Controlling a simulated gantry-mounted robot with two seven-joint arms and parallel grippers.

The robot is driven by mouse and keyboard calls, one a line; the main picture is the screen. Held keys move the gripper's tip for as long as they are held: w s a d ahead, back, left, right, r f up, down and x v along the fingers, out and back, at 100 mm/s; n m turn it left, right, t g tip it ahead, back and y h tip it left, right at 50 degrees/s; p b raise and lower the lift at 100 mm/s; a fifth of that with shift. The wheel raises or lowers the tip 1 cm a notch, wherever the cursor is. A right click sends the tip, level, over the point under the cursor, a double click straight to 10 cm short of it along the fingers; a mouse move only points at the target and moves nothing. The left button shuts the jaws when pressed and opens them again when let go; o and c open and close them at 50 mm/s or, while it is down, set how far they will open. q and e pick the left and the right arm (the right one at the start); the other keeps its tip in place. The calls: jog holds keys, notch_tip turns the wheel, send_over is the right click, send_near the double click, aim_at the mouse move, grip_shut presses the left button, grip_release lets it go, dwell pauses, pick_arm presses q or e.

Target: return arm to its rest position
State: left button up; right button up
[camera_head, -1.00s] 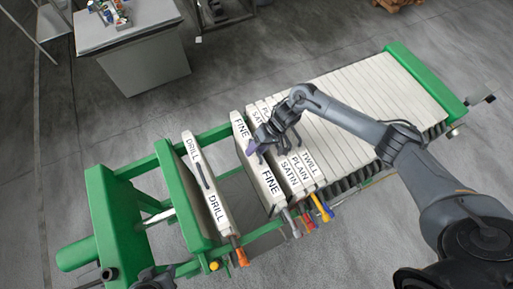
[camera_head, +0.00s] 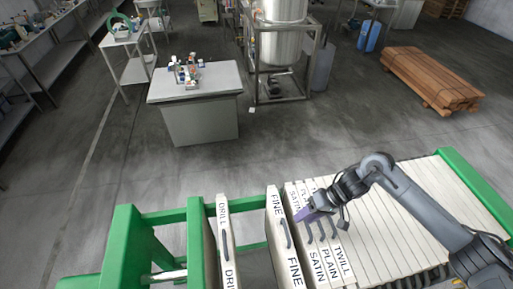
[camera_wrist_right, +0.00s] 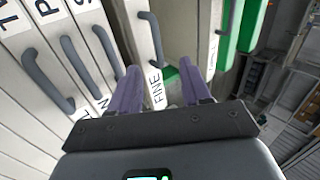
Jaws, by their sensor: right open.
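My right gripper (camera_head: 314,212) is above the labelled plates of the green filter press, near the FINE plate and the SATIN plate. In the right wrist view its two purple-grey fingers (camera_wrist_right: 160,88) are spread apart, with nothing held between them. The white FINE plate (camera_wrist_right: 148,55) shows beyond and between the fingers, its dark handle apart from them. In the head view the FINE plate (camera_head: 273,220) stands apart from the DRILL plate (camera_head: 223,235) on its left. My right arm (camera_head: 425,205) reaches in from the lower right. My left gripper is not in view.
The press's green end frame (camera_head: 125,235) is at left and its green far end (camera_head: 475,190) at right. Behind are a grey bench (camera_head: 200,115) with bottles, a steel tank (camera_head: 283,40) and stacked timber (camera_head: 430,75). Open floor lies between.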

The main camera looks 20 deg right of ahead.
jog(key=s+a+n+t+p, duration=0.25)
jog(key=a+n+t, duration=0.3)
jog(key=a, duration=1.05)
jog(key=s+d+r+m+g+h+p, duration=0.1)
jog(key=s+d+h, duration=0.2)
jog(key=s, duration=0.6)
jog(key=s+d+r+m+g+h+p, duration=0.1)
jog(key=s+d+h, duration=0.2)
jog(key=s+d, duration=0.5)
jog(key=shift+s+r+m+g+h, duration=0.35)
jog(key=shift+s+r+h, duration=0.05)
jog(key=shift+s, duration=0.4)
jog(key=shift+d, duration=0.1)
